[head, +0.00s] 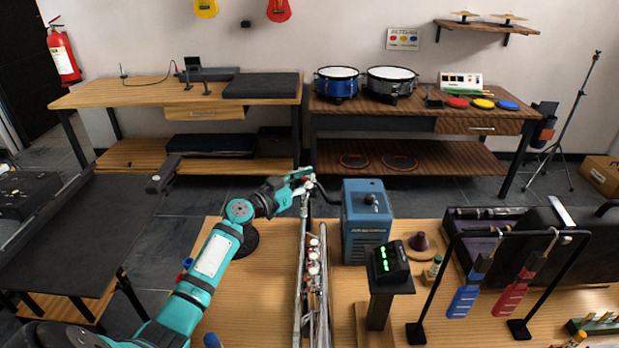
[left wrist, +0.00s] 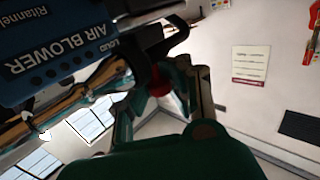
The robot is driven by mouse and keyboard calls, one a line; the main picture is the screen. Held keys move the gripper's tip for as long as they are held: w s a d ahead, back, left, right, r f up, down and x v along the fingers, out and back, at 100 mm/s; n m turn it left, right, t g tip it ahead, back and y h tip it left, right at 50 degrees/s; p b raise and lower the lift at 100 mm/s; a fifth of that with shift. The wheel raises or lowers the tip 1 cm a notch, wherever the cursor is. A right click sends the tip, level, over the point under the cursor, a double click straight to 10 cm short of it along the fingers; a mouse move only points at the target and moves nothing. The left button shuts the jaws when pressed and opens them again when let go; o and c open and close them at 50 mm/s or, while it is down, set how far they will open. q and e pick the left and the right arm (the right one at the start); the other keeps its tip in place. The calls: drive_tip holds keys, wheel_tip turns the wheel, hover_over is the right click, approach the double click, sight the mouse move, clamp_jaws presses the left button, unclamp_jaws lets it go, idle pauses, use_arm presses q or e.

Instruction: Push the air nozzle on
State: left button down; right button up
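The blue air blower (head: 367,222) stands on the near wooden table and fills the upper left of the left wrist view (left wrist: 65,50). Its black hose (left wrist: 165,42) runs to a red-ended nozzle (left wrist: 159,80) between my left gripper's fingers (left wrist: 160,95). In the head view my left gripper (head: 306,181) is left of the blower, at the upper end of long silver metal tubes (head: 302,250). The fingers appear closed around the nozzle. The contact between nozzle and tube is too small and partly hidden to judge. My right gripper is not in view.
A black device with green digits (head: 390,261) stands on a post in front of the blower. A black rack (head: 510,236) with blue and red hanging tools is at right, before a dark case. The table left of the tubes is mostly clear.

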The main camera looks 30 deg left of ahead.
use_arm(q)
drive_tip(key=c, duration=1.6)
unclamp_jaws()
drive_tip(key=shift+s+f, duration=0.25)
drive_tip(key=shift+s, duration=0.15)
drive_tip(key=o, duration=0.4)
drive_tip(key=shift+s+r, duration=0.1)
drive_tip(key=shift+s+a+r, duration=0.1)
drive_tip(key=shift+s+a, duration=0.05)
drive_tip(key=shift+a, duration=0.1)
drive_tip(key=shift+s, duration=0.5)
drive_tip(key=v, duration=1.1)
drive_tip(key=shift+a, duration=0.15)
